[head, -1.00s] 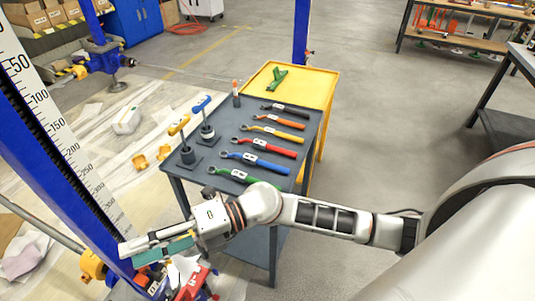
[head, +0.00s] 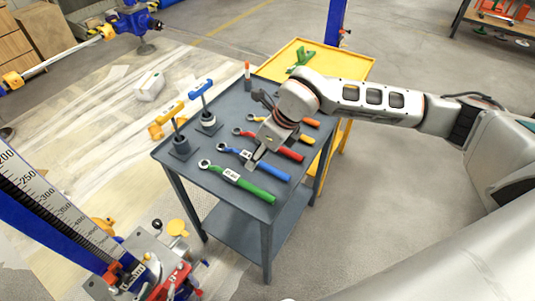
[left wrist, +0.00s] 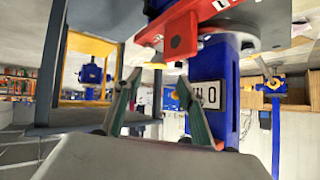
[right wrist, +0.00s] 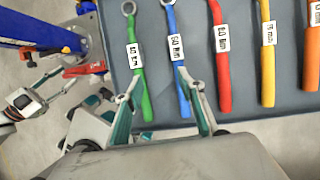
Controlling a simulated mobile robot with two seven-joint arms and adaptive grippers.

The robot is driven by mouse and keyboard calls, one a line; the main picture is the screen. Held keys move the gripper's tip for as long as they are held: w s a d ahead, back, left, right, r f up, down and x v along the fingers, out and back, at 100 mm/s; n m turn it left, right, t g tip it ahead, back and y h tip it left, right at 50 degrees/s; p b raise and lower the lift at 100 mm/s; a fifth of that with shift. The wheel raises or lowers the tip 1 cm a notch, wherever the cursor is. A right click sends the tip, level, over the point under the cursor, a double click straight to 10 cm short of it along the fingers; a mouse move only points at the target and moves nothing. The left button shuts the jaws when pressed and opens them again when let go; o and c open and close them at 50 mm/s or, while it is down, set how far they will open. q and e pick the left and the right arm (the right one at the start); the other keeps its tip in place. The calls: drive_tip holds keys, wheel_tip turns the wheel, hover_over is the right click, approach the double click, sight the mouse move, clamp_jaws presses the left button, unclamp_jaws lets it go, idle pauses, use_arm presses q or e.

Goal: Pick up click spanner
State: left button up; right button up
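Several coloured ring-end spanners lie in a row on the grey table. In the head view I see the green spanner (head: 250,188), blue spanner (head: 272,171), red spanner (head: 290,153) and yellow spanner (head: 306,139); an orange one is partly hidden. White labels sit on their shafts. My right gripper (right wrist: 160,80) is open and empty above the green spanner (right wrist: 137,80) and blue spanner (right wrist: 173,40); its right fingertip overlaps the blue one. My left gripper (left wrist: 158,78) is open and empty before a blue device with a red lever (left wrist: 180,35); I cannot pick it out clearly in the head view.
Two T-handled tools, yellow (head: 172,113) and blue (head: 202,89), stand on the table's left side. A yellow cart (head: 350,66) adjoins behind, with a green item (head: 302,57). A blue post (head: 50,235) and red-and-grey mechanism (head: 165,280) are at lower left.

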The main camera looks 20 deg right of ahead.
sight(263, 164)
drive_tip(key=shift+w+d+r+h, duration=0.15)
drive_tip(key=shift+w+d, duration=0.25)
drive_tip(key=shift+d, duration=0.25)
drive_tip(key=shift+w+d+h, duration=0.15)
drive_tip(key=shift+w+d, duration=0.25)
drive_tip(key=shift+d, duration=0.2)
drive_tip(key=shift+x, duration=1.15)
drive_tip(key=b+x, duration=0.1)
drive_tip(key=x, duration=0.4)
drive_tip(key=shift+w+d, duration=0.1)
drive_tip(key=shift+d, duration=0.05)
drive_tip(key=shift+t, duration=0.3)
clamp_jaws()
